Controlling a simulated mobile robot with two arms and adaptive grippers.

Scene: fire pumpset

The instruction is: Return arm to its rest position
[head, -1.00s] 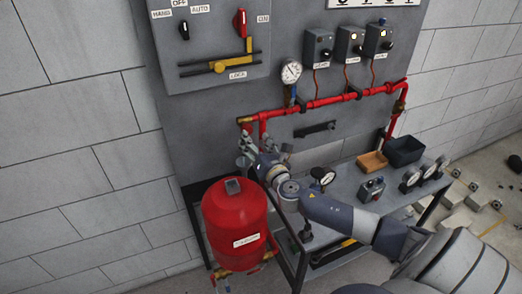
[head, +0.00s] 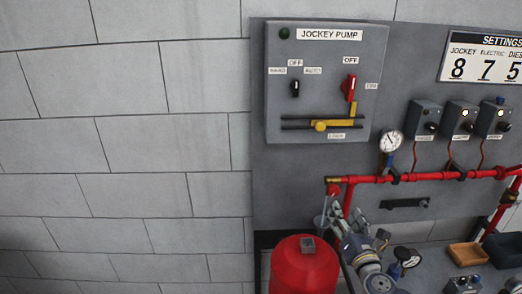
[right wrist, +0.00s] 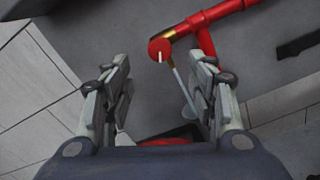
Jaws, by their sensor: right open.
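My right gripper (head: 336,226) shows at the lower middle of the head view, above and right of the red tank. In the right wrist view the right gripper (right wrist: 160,95) has its two fingers wide apart with nothing held between them. The red pipe end (right wrist: 160,48) lies beyond the fingertips there, with a thin pale rod hanging down near the right finger. My left gripper is in neither view.
A red tank (head: 304,268) stands below the gripper. The jockey pump panel (head: 325,85) and a red pipe (head: 420,178) are on the grey board. A gauge (head: 391,142), switch boxes (head: 424,118), an orange tray (head: 467,256) and a dark bin (head: 503,249) are to the right. The left wall is bare.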

